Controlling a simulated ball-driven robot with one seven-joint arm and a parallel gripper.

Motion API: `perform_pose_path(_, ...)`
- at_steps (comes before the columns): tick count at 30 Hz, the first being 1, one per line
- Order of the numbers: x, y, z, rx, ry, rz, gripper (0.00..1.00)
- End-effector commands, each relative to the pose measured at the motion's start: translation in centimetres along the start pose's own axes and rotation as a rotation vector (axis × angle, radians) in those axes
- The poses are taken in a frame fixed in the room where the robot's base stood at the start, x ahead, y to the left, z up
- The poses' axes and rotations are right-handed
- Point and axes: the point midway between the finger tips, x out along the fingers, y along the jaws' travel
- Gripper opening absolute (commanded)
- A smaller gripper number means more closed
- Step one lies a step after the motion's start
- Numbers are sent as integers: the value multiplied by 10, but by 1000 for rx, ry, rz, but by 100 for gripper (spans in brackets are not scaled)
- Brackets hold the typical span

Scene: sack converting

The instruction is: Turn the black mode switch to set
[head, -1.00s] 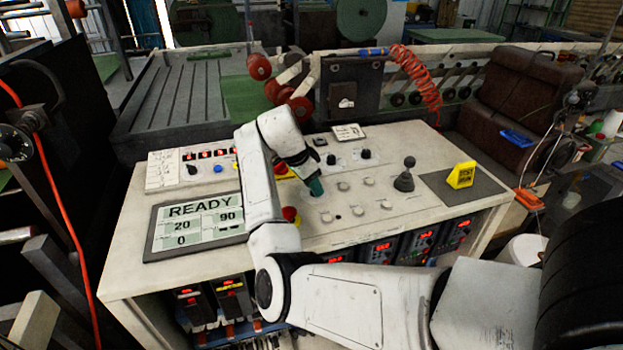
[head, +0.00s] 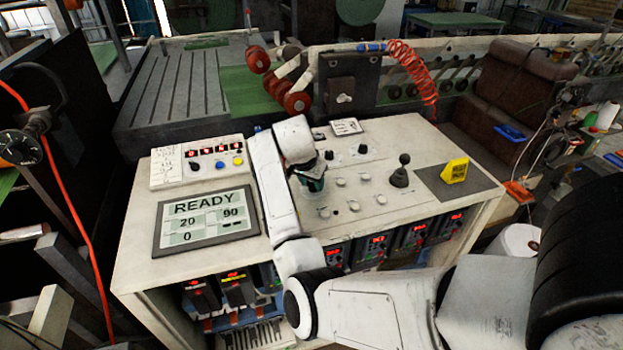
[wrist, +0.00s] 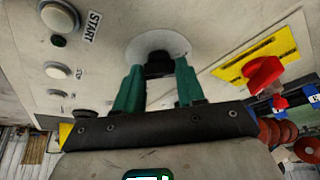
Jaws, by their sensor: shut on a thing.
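In the wrist view the black mode switch (wrist: 159,66) stands on a pale round plate (wrist: 160,44) on the panel. The green fingers of my gripper (wrist: 160,84) are on either side of it and shut on it. Only its top part shows between the fingers, and I cannot read which position it points to. In the head view my gripper (head: 313,182) points down at the console top and hides the switch.
A white START button (wrist: 60,17) and a red knob on a yellow plate (wrist: 263,75) flank the switch. A joystick (head: 400,172), a yellow block (head: 455,170) and the READY display (head: 205,221) are on the console (head: 140,270).

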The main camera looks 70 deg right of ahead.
Motion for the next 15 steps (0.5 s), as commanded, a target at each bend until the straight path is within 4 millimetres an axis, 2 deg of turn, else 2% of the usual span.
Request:
perform_pose_path(10,-2,-2,-1,-5,3,-5,8)
perform_pose_path(11,-2,-2,-1,-5,4,-5,40)
perform_pose_path(15,-1,-1,-1,-5,3,-4,53)
